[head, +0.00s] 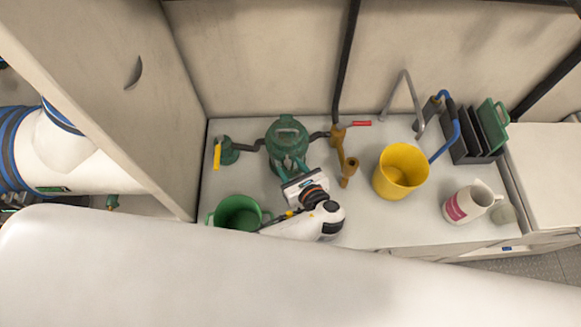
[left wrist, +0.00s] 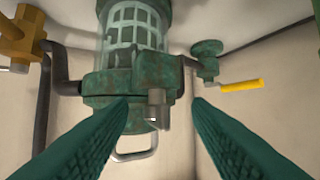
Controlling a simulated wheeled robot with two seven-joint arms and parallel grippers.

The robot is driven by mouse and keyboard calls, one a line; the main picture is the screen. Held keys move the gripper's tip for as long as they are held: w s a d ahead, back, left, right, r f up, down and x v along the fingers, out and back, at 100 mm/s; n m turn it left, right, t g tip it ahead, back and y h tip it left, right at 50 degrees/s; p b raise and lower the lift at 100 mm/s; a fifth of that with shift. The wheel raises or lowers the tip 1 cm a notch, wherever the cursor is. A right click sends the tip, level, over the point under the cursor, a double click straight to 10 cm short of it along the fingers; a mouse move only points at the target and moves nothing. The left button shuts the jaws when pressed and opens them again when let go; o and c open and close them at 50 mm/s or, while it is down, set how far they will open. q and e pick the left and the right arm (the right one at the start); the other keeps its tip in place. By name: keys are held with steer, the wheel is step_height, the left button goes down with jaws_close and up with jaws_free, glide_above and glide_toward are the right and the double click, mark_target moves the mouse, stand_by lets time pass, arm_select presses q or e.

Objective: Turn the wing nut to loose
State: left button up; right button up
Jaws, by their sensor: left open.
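The green strainer (head: 286,133) stands at the back of the white counter. In the left wrist view, its clear bowl with a pale basket (left wrist: 135,32) shows at the top, below it a worn green band and a metal loop (left wrist: 135,152). A small grey metal fitting (left wrist: 157,108), perhaps the wing nut, sticks out from the band; I cannot tell its wings. My left gripper (left wrist: 160,103) is open, its green fingers apart on either side of this fitting. In the head view the left gripper (head: 289,170) is in front of the strainer. My right gripper is not in view.
A yellow-handled valve (head: 219,153) is left of the strainer, and a brass valve with red lever (head: 345,135) right. A green bucket (head: 238,212), yellow bucket (head: 401,171), white jug (head: 470,203) and dark rack (head: 470,135) stand around. Counter between yellow bucket and jug is clear.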

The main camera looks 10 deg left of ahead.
arm_select(q)
steer(key=b+v, duration=0.1)
steer(key=v, duration=1)
steer(key=shift+s, duration=0.3)
steer(key=shift+r, duration=0.1)
